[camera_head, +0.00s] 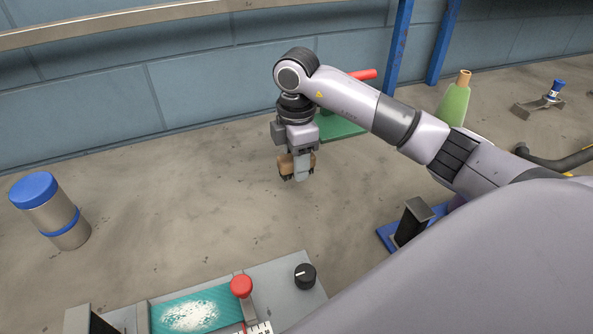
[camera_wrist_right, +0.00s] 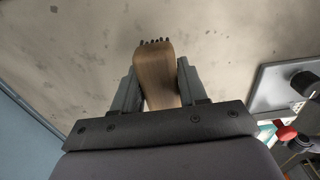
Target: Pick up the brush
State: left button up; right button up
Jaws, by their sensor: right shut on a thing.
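A brown brush (camera_head: 285,162) with dark bristles is held in my right gripper (camera_head: 297,170), above the bare middle of the worktop. In the right wrist view, the brown body of the brush (camera_wrist_right: 157,75) sits between the two fingers of my right gripper (camera_wrist_right: 157,88), which is shut on it. The dark bristles show at its far end. My left gripper is in neither view.
A steel canister with a blue lid (camera_head: 48,208) stands at the left. A grey panel (camera_head: 285,275) with a red knob (camera_head: 241,286) and black dial is at the front. A green bottle (camera_head: 455,103) stands behind my right arm. The middle worktop (camera_head: 190,200) is clear.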

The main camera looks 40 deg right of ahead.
notch_tip(320, 180, up, 16)
jog(key=p, duration=0.3)
jog(key=o, duration=0.5)
jog(key=c, duration=0.4)
